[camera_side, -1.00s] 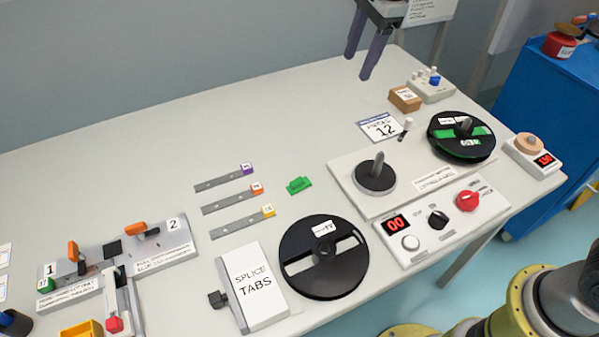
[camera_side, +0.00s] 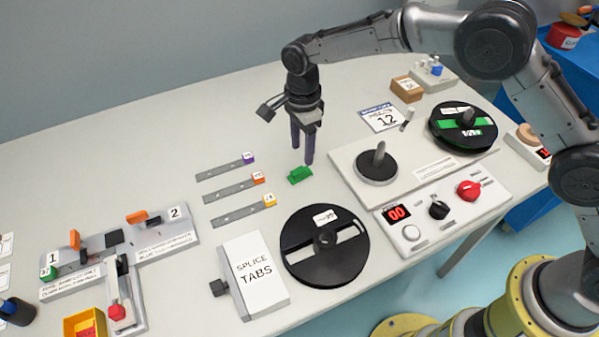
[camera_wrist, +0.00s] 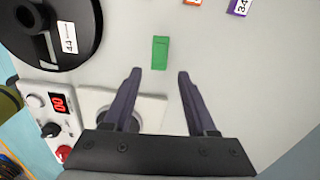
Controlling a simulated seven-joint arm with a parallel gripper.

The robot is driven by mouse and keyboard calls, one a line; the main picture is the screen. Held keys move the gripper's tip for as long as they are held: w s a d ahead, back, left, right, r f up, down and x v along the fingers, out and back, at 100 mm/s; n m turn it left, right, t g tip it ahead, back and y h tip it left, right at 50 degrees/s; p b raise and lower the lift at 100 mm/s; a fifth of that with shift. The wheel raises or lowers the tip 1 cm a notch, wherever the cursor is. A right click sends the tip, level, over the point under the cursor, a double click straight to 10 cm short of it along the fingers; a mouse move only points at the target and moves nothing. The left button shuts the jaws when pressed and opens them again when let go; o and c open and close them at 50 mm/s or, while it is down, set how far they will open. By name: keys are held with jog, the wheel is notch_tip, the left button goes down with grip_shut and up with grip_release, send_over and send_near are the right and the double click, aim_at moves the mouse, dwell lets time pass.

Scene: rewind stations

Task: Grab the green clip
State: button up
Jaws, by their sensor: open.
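The green clip (camera_side: 300,175) lies on the white table, just right of the three grey strips. In the wrist view the green clip (camera_wrist: 160,52) lies beyond the fingertips, roughly in line with the gap between them. My gripper (camera_side: 302,160) is above the table close to the clip, fingers pointing down. In the wrist view my gripper (camera_wrist: 159,72) is open, with nothing between its fingers. In the side view the fingertips appear just above and behind the clip; the exact height gap is hard to tell.
A black reel (camera_side: 325,245) lies in front of the clip. A spindle plate (camera_side: 345,165) is to its right, with a control box (camera_side: 425,235) before it. Grey strips with purple, orange and yellow (camera_side: 240,213) ends lie to its left. The table behind is clear.

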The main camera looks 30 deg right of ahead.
aim_at(301, 169)
jog(key=shift+s+a+f, duration=0.1)
jog(key=shift+a+f, duration=0.05)
jog(key=shift+f, duration=1.4)
jog(key=shift+a+f, duration=0.1)
jog(key=shift+f, duration=1.45)
grip_shut()
